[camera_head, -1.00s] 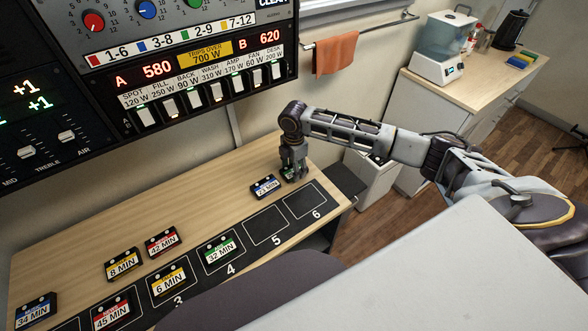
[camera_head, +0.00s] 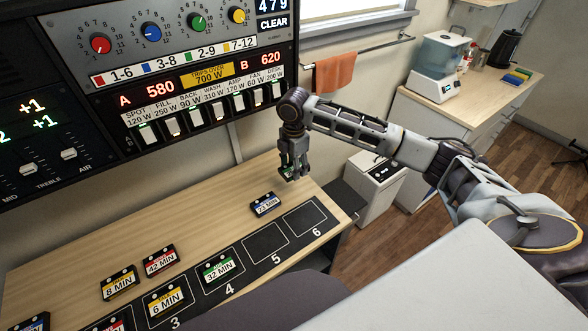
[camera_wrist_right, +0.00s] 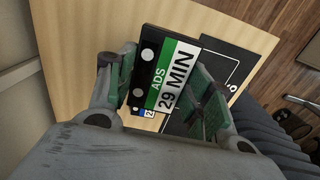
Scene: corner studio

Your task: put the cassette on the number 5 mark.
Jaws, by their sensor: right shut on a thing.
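My right gripper (camera_head: 292,174) is shut on a cassette with a green label band reading ADS, 29 MIN (camera_wrist_right: 165,78). It holds the cassette above the wooden desk, behind the number 6 mark (camera_head: 304,219), in the head view. The cassette is mostly hidden by the fingers there, but its label is plain in the right wrist view. The number 5 mark (camera_head: 265,243) is an empty outlined square on the black strip, left of the empty number 6 mark. My left gripper is in neither view.
A blue-label cassette (camera_head: 265,204) lies on the desk just behind mark 5. A green 32 MIN cassette (camera_head: 218,269) is on mark 4, and a yellow 6 MIN one (camera_head: 166,301) on mark 3. Yellow 8 MIN (camera_head: 120,283) and red 42 MIN (camera_head: 160,260) cassettes lie farther left.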

